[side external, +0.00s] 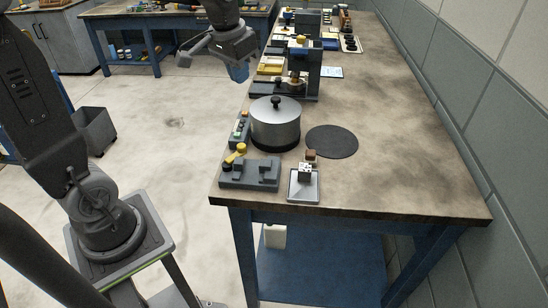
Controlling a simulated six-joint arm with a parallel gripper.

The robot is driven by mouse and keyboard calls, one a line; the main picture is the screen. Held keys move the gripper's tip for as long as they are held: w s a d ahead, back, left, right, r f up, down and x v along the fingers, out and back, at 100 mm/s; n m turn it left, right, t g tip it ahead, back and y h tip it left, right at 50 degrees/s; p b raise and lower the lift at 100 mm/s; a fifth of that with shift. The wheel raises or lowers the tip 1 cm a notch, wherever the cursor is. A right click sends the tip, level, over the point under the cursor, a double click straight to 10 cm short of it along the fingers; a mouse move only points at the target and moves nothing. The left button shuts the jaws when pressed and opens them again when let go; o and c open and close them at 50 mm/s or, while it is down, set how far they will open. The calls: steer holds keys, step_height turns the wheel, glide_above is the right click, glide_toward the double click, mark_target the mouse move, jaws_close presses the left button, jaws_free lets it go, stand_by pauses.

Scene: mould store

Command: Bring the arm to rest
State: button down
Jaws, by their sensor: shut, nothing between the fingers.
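My gripper (238,72) is at the top middle of the side external view. It hangs past the left edge of the long workbench, pointing down, with blue fingertips. The fingers are shut and nothing shows between them. It appears apart from the bench and everything on it. My arm comes in from the top of the picture and also stands at the left on a pedestal.
The workbench (400,150) carries a lidded metal pot (275,125), a dark round mat (331,142), a grey block fixture (249,173), a small tray (304,187) with a white block, and a dark upright press (305,72). A grey bin (96,130) stands on the floor. Bench right side is clear.

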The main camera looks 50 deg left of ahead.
steer(key=s+d+t, duration=0.1)
steer(key=s+d, duration=0.3)
steer(key=s, duration=0.3)
steer(key=s+d+f+m+t, duration=0.1)
steer(key=s+d+t, duration=0.1)
steer(key=s+d, duration=0.3)
steer(key=shift+s+d+f+m+h, duration=0.15)
steer(key=shift+s+d+m+h, duration=0.15)
steer(key=shift+s, duration=1.4)
